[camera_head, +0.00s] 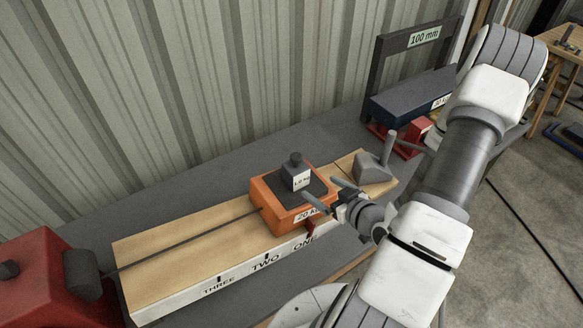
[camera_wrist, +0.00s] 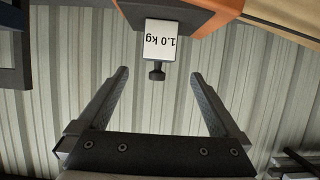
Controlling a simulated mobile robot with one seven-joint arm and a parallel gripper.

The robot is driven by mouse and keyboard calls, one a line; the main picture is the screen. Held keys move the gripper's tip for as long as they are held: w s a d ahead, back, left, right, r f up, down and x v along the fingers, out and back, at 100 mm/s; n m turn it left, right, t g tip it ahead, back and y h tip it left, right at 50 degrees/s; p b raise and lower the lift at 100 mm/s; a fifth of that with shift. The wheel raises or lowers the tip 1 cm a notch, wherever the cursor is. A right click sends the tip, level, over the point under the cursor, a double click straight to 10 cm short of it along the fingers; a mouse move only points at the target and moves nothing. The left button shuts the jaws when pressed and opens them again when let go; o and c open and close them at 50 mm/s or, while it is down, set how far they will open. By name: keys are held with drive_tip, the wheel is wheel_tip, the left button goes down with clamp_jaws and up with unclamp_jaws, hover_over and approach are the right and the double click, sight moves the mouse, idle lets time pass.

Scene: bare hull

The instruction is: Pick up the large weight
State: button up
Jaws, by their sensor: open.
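A dark weight with a round knob and a white "1.0 kg" label (camera_head: 296,173) stands upright on the dark top of an orange block (camera_head: 270,199) marked 20 kg. It is the only loose weight I make out clearly, and I cannot tell its size against others. My gripper (camera_head: 320,188) is open and empty, just right of the weight in the head view. In the wrist view the weight (camera_wrist: 160,42) appears upside down, its knob in line with the gap between the open fingertips (camera_wrist: 160,73). I see no contact.
The orange block sits on a wooden board (camera_head: 180,246) marked ONE, TWO, THREE, with a cord running to a red device (camera_head: 40,285). A grey wedge-like piece (camera_head: 371,168) stands at the board's right end. A dark frame labelled 100 mm (camera_head: 424,37) stands behind; a corrugated wall closes the back.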

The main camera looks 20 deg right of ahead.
sight(302, 175)
drive_tip(key=b+x, duration=0.5)
drive_tip(key=shift+f, duration=0.25)
drive_tip(key=w+b, duration=0.1)
drive_tip(key=b, duration=0.5)
drive_tip(key=shift+w+f, duration=0.15)
drive_tip(key=b, duration=0.5)
drive_tip(key=shift+w+a+f, duration=0.2)
drive_tip(key=shift+w+f, duration=0.1)
drive_tip(key=shift+w, duration=0.05)
drive_tip(key=x, duration=0.4)
drive_tip(key=shift+w+r, duration=0.15)
drive_tip(key=shift+w, duration=0.2)
drive_tip(key=shift+b+x, duration=0.3)
drive_tip(key=shift+x, duration=2.4)
drive_tip(key=shift+c, duration=0.2)
